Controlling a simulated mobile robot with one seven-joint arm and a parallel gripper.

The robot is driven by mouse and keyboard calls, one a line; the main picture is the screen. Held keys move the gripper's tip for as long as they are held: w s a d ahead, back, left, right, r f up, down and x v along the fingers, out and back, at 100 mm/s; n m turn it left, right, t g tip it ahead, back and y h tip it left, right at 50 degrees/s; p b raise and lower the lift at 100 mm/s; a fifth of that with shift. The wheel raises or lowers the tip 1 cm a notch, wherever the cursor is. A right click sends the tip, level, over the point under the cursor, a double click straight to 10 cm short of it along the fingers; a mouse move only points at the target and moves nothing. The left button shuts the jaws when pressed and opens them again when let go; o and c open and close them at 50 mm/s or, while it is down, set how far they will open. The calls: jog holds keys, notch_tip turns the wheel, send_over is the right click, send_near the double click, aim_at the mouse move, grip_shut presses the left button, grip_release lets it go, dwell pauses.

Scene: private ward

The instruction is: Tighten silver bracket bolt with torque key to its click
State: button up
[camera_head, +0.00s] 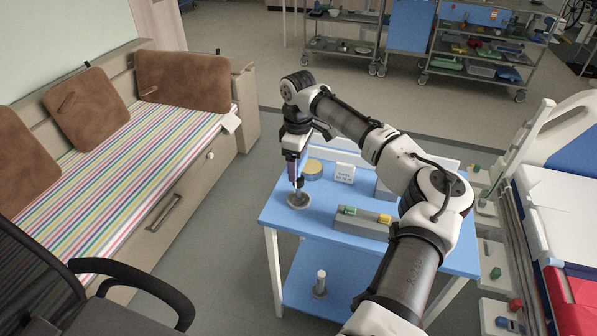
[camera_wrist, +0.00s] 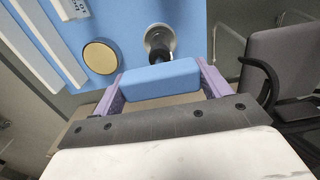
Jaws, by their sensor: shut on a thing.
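My gripper (camera_head: 295,178) points down over the left end of the blue table. In the wrist view its purple fingers (camera_wrist: 161,85) are shut on a blue block-shaped handle (camera_wrist: 160,78), which looks like that of the torque key. A dark shaft (camera_wrist: 160,52) shows beyond the handle, over a round grey metal base (camera_wrist: 152,35). The base stands on the table in the head view (camera_head: 299,201). I cannot tell whether the shaft touches the base. I cannot clearly make out the silver bracket bolt.
The blue table (camera_head: 330,212) holds a tan-topped disc (camera_head: 313,170), a white card (camera_head: 345,173) and a grey block (camera_head: 362,227) with green and yellow pieces. A post on a round base (camera_head: 320,284) stands on the lower shelf. The bed (camera_head: 560,215) is right, the bench (camera_head: 130,175) left.

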notch_tip(320, 180, up, 6)
jog(key=p, duration=0.5)
jog(key=shift+r+p, duration=0.1)
jog(key=shift+p, duration=0.2)
